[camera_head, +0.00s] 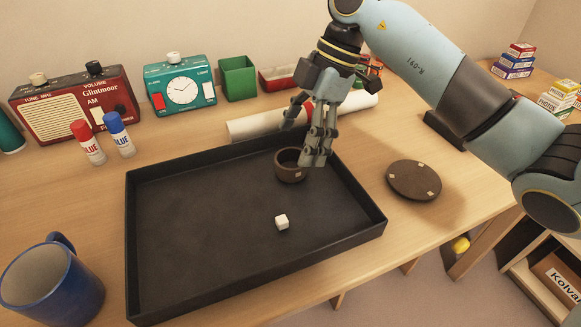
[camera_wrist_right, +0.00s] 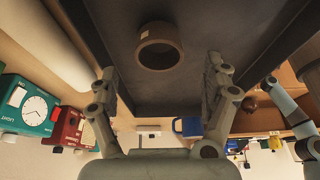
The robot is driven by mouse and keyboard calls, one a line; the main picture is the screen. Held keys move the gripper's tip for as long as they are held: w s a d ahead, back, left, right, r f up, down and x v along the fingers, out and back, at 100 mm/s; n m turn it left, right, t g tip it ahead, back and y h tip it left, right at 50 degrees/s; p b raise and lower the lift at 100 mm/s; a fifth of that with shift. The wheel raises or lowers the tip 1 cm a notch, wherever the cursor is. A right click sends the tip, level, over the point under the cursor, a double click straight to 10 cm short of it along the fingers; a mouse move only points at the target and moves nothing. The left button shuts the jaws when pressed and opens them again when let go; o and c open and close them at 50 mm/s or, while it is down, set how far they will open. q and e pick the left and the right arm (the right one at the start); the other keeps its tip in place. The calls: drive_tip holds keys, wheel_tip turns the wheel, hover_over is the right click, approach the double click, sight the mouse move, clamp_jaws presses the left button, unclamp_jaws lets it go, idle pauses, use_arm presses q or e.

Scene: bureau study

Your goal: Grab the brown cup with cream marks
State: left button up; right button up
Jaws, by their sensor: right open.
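The brown cup (camera_head: 289,167) stands in the black tray (camera_head: 150,285), near its back right part. The right gripper (camera_wrist_right: 163,82) is open and empty there. My left gripper is in neither view.
A brown disc with cream marks (camera_head: 413,180) lies right of the tray. A white roll (camera_head: 255,127) runs behind it. A blue mug (camera_head: 52,285), glue sticks (camera_head: 88,142), a radio (camera_head: 75,105) and a teal clock (camera_head: 180,87) stand around.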

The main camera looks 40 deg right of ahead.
sight(291, 160)
drive_tip(key=b+x, duration=0.1)
drive_tip(key=x, duration=0.4)
drive_tip(key=shift+d+f, duration=0.15)
drive_tip(key=shift+f, duration=0.05)
drive_tip(key=shift+c, duration=0.4)
drive_tip(key=c, duration=1.2)
